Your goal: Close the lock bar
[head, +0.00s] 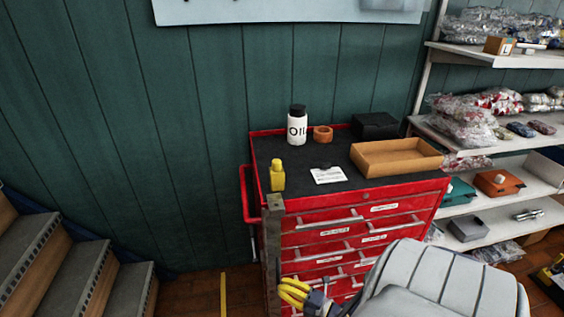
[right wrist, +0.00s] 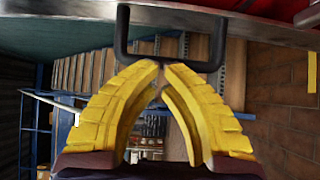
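The lock bar (head: 272,245) is a dark brownish upright strip at the front left edge of the red tool cabinet (head: 420,196). My right gripper (head: 283,291) has yellow fingers and is low beside the bar, at its right in the head view. In the right wrist view, a black U-shaped handle (right wrist: 122,38) hangs from a grey strip along the top. The fingertips of the gripper (right wrist: 162,65) come together at the handle's lower crosspiece. The gripper looks shut; I cannot tell whether it touches the handle. My left gripper is not in view.
A white bottle (head: 297,128), a yellow bottle (head: 277,178), an orange ring (head: 323,132), a card (head: 328,175), a black box (head: 376,125) and a tan tray (head: 397,170) are on the cabinet top. Stairs (head: 70,270) stand at left, shelves (head: 500,145) at right.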

